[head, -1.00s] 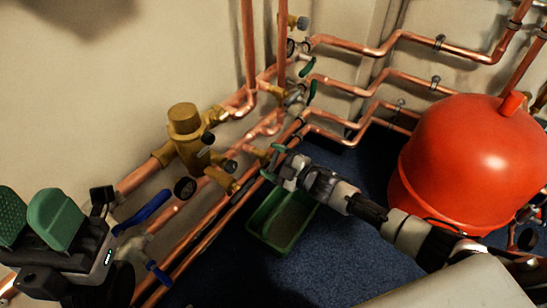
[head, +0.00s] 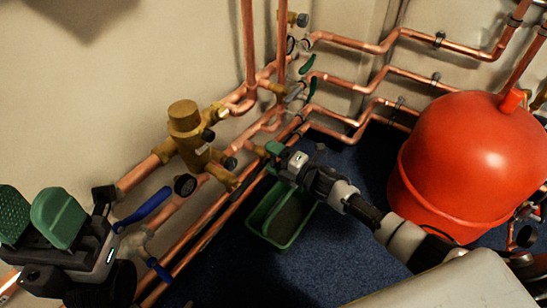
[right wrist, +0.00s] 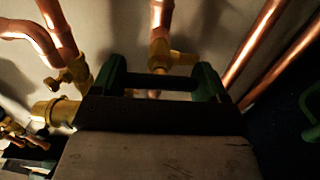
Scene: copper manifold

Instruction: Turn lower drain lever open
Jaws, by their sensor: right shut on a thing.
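My right gripper (head: 274,150) reaches in from the right to the lower part of the copper manifold, above the green tray. A brass valve body (right wrist: 172,57) on a vertical copper pipe shows just behind the bar. In the head view the gripper hides the lever. My left gripper (head: 36,212) is at the lower left, its green pads apart and empty, away from the drain.
A brass valve (head: 188,135) and blue lever handles (head: 144,207) sit on the pipes at left. The green tray (head: 285,240) lies on the blue floor below my right gripper. A big red tank (head: 465,165) stands at right, close to my right arm.

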